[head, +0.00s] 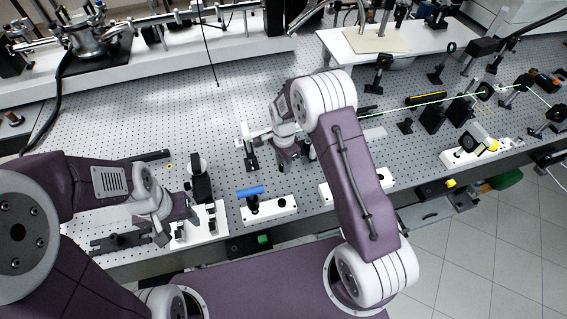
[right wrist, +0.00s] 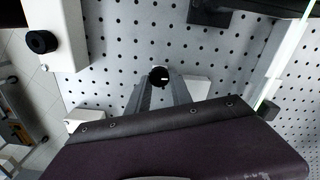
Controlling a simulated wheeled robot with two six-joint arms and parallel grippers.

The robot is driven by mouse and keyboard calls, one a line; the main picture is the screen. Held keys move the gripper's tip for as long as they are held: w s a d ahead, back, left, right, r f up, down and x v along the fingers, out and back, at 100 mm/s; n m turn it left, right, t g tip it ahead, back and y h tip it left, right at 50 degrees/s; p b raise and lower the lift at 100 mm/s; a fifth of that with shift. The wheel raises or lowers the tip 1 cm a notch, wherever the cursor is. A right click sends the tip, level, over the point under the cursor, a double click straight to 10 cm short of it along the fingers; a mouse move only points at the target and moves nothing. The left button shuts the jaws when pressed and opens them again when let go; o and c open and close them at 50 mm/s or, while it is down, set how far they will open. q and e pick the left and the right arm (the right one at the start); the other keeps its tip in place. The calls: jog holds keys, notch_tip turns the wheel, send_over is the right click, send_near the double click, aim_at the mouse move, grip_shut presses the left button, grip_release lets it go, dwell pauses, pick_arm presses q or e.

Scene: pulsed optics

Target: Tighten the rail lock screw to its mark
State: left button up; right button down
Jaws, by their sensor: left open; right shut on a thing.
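In the right wrist view a round black screw head (right wrist: 159,75) with a short white mark sits between the fingertips of my right gripper (right wrist: 159,88); I take it for the rail lock screw. The fingers are shut on it, just above the perforated table. In the head view my right gripper (head: 291,152) is low over the middle of the table, and my arm partly hides it; the screw cannot be made out there. My left gripper (head: 178,228) is open, low beside a white plate (head: 217,233) near the front edge.
A black mount (head: 199,180) stands near my left gripper. Optics with a green beam (head: 455,98) fill the right side. The back left of the perforated table (head: 150,105) is clear.

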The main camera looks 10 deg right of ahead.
jog(key=shift+w+r+m, duration=0.15)
jog(key=shift+m, duration=0.15)
dwell(0.4)
jog(key=c, duration=1.1)
grip_release()
jog(key=shift+c, duration=0.2)
jog(key=shift+s, duration=0.2)
